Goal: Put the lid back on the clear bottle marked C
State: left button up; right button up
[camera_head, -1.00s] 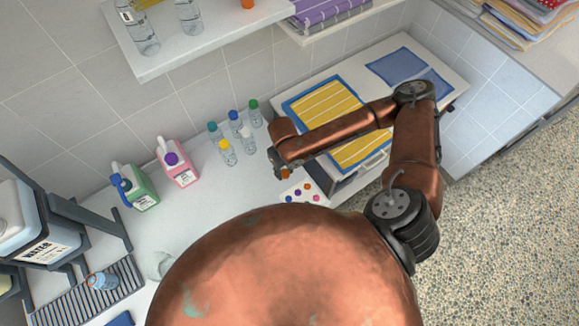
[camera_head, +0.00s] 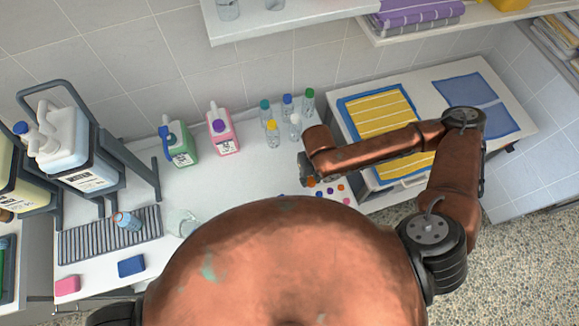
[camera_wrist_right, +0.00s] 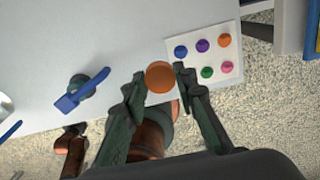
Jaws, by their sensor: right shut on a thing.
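My right gripper (camera_head: 309,182) is shut on an orange lid (camera_wrist_right: 159,76). In the right wrist view the lid sits between the two fingertips (camera_wrist_right: 158,78), above the counter's front edge. A small bottle with blue and orange on it (camera_head: 127,221) is on the slatted rack at the left; its lettering is too small to read. Several small clear bottles with coloured caps stand by the wall, among them a yellow-capped one (camera_head: 272,134) and a white-topped one (camera_head: 295,127). I cannot tell which bottle is marked C.
A white card with several coloured lids (camera_wrist_right: 190,67) lies right of the gripper. A green jug (camera_head: 180,145) and a pink jug (camera_head: 222,130) stand by the wall. A clear cup (camera_head: 182,222) is near the rack. The middle counter is clear.

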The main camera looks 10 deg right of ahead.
jog(key=shift+w+d+r+m, duration=0.1)
jog(key=shift+w+r+m, duration=0.1)
jog(key=shift+m, duration=0.4)
jog(key=shift+w+d+r+m, duration=0.1)
jog(key=shift+w+m, duration=0.1)
jog(key=shift+m, duration=0.4)
pick_arm(q)
jog(key=f+b, duration=0.4)
jog(key=shift+s, duration=0.25)
pick_arm(e)
jog(key=w+d+r+m, duration=0.2)
jog(key=w+r+m, duration=0.1)
jog(key=m, duration=1.4)
jog(key=w+d+r+m, duration=0.2)
jog(key=r+m, duration=0.4)
jog(key=m, duration=1.1)
jog(key=shift+w+d, duration=0.15)
jog(key=shift+w, duration=0.25)
